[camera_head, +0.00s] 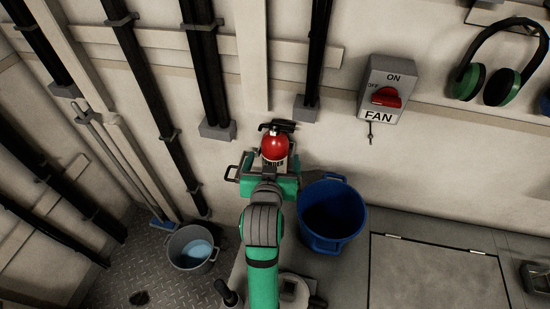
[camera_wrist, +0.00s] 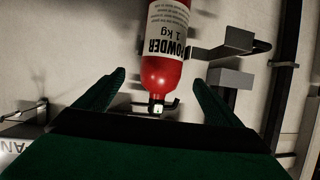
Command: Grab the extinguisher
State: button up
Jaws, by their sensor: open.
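The extinguisher (camera_head: 274,147) is a small red cylinder with a black handle, at the wall in the middle of the head view. In the wrist view the extinguisher (camera_wrist: 162,72) shows a white label reading "POWDER 1 kg". My gripper (camera_head: 268,166) is just in front of it and hides its lower part in the head view. In the wrist view my gripper (camera_wrist: 159,80) is open, with one green finger on each side of the red end. Gaps show between the fingers and the red body. Whether the extinguisher lies fully between the fingers is hard to tell.
A fan switch box (camera_head: 385,92) with a red knob and green-black ear defenders (camera_head: 501,64) are on the wall to the right. A blue bin (camera_head: 331,212) stands right of my arm, a grey bucket (camera_head: 191,247) left. Black pipes (camera_head: 206,75) run up the wall.

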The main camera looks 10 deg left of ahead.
aim_at(275, 154)
jog(key=x, duration=0.4)
jog(key=shift+w+f, duration=0.1)
jog(key=shift+w, duration=0.2)
jog(key=x, duration=0.4)
jog(key=shift+w+a, duration=0.25)
jog(key=shift+a, duration=0.1)
jog(key=c, duration=2)
jog(key=shift+c, duration=0.8)
jog(key=shift+r, duration=0.3)
